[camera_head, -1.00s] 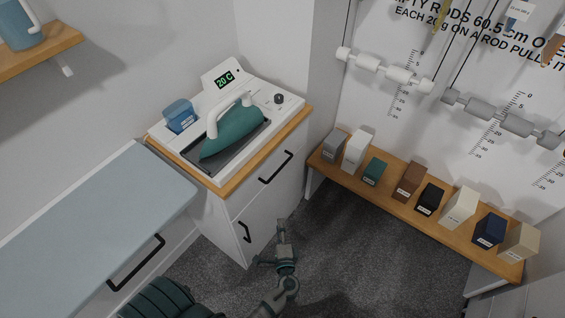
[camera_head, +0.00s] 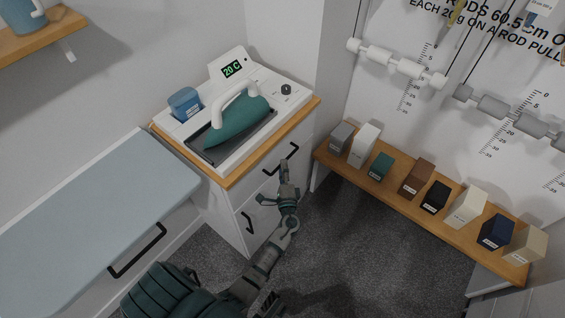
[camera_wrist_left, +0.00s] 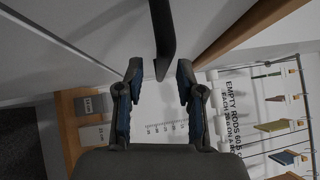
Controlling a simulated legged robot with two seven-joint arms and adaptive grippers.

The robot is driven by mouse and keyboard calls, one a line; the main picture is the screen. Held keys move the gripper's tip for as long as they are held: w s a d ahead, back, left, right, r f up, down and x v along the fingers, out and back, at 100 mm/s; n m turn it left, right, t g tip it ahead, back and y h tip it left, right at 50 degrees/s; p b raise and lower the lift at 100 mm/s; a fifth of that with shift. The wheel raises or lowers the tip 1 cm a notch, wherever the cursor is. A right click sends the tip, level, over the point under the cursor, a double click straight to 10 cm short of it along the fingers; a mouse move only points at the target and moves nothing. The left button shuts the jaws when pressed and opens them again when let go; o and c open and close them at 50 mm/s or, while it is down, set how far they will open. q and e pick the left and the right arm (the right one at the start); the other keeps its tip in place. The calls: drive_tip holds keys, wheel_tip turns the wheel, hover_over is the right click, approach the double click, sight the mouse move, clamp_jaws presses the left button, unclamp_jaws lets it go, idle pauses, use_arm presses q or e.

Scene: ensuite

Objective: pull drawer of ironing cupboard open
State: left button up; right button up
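The ironing cupboard (camera_head: 216,216) is white with a wooden-edged top. Its upper drawer (camera_head: 303,147) looks shut, its front flush with the cabinet. The drawer's black bar handle (camera_head: 293,152) is partly hidden by my left gripper (camera_head: 285,166), which is in front of it. In the left wrist view the left gripper (camera_wrist_left: 158,80) is open, with a wide gap between its fingers. The dark handle (camera_wrist_left: 161,38) reaches down to between the fingertips, apart from both fingers.
A teal iron (camera_head: 238,128) and blue container (camera_head: 185,103) sit on the cupboard top. A lower door handle (camera_head: 247,222) is below the drawer. An ironing board (camera_head: 90,225) is left. A wooden shelf (camera_head: 400,204) with several blocks is right; carpet (camera_head: 350,245) is clear.

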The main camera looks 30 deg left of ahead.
use_arm(q)
drive_tip(key=shift+x, duration=1.15)
drive_tip(key=shift+w+d, duration=0.1)
clamp_jaws()
drive_tip(key=shift+f, duration=0.1)
